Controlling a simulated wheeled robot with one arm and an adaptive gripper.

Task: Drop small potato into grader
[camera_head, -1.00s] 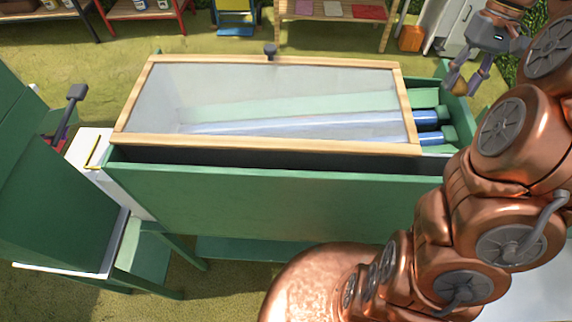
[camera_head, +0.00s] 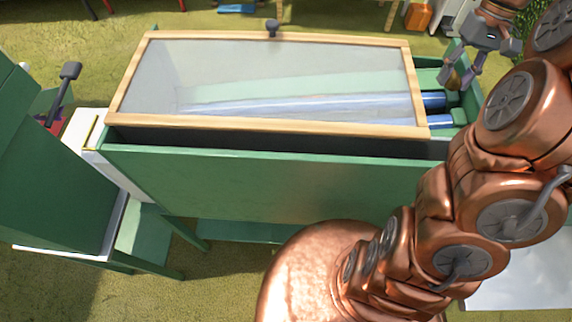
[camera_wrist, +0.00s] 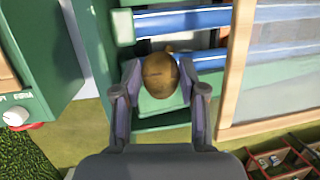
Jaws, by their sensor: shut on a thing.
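The small potato (camera_wrist: 160,74) is brown and roundish, held between the fingertips of my gripper (camera_wrist: 159,82) in the wrist view. In the head view my gripper (camera_head: 458,77) is at the upper right, over the open right end of the grader, with the potato (camera_head: 453,80) small between its fingers. The grader (camera_head: 270,190) is a long green box with a wood-framed clear lid (camera_head: 270,85). Its blue rollers (camera_head: 436,100) show at the open end beside the lid. In the wrist view the blue rollers (camera_wrist: 185,20) lie beyond the potato.
A black knob (camera_head: 272,27) stands on the lid's far edge. A white panel with a dark lever (camera_head: 68,85) is at the left. In the wrist view a green box with a white knob (camera_wrist: 15,116) is at the left, and a divided crate (camera_wrist: 285,160) is at the lower right.

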